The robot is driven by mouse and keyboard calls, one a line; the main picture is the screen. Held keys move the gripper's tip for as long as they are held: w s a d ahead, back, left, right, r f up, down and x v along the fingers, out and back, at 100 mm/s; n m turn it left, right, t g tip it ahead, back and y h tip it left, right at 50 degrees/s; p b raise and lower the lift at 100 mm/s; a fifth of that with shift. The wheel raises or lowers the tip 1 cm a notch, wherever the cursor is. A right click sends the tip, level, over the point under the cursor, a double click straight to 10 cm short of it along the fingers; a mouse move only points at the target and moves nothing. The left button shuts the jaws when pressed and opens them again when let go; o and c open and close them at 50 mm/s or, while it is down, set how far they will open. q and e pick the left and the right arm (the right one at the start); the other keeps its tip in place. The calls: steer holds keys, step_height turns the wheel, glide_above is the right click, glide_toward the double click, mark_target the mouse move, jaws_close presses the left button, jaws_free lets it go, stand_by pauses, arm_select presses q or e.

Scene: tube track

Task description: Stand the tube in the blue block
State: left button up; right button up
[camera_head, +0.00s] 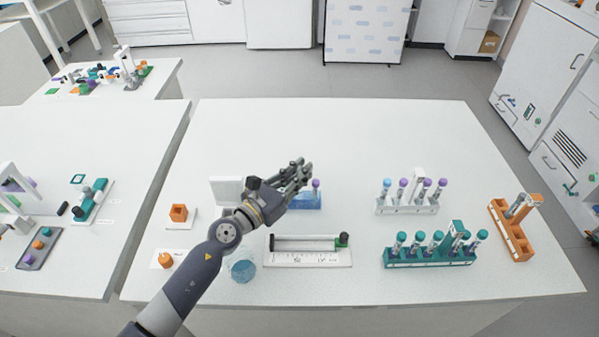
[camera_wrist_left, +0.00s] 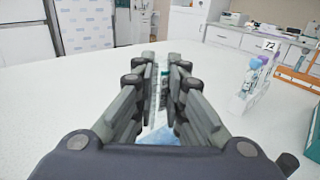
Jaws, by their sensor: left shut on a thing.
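The blue block (camera_head: 308,203) sits on the table below my left gripper, and a blue patch of it shows under the fingers in the left wrist view (camera_wrist_left: 160,138). A purple-capped tube (camera_head: 316,184) stands upright at the block, just right of the fingers. My left gripper (camera_head: 301,170) is above the block, shut on a slim tube (camera_wrist_left: 163,88) with a teal part, seen between its fingers in the left wrist view. The fingers hide most of this tube, and I cannot tell whether its lower end touches the block. My right gripper is not in view.
A white rack (camera_head: 407,209) with purple- and blue-capped tubes, a teal rack (camera_head: 430,258) and an orange rack (camera_head: 521,246) stand to the right. A white ruled tray (camera_head: 308,260) lies in front. Orange pieces (camera_head: 179,212) are left. The table's back is clear.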

arm_select(q)
steer(key=shift+f, duration=0.3)
stand_by(0.6)
steer(key=shift+f+b, duration=0.25)
steer(key=shift+b, duration=0.25)
steer(key=shift+f, duration=0.15)
steer(key=shift+r+p, duration=0.65)
steer(key=shift+r, duration=0.1)
steer(key=shift+f, duration=0.15)
steer(key=shift+f+b, duration=0.35)
steer(key=shift+b, duration=0.15)
stand_by(0.4)
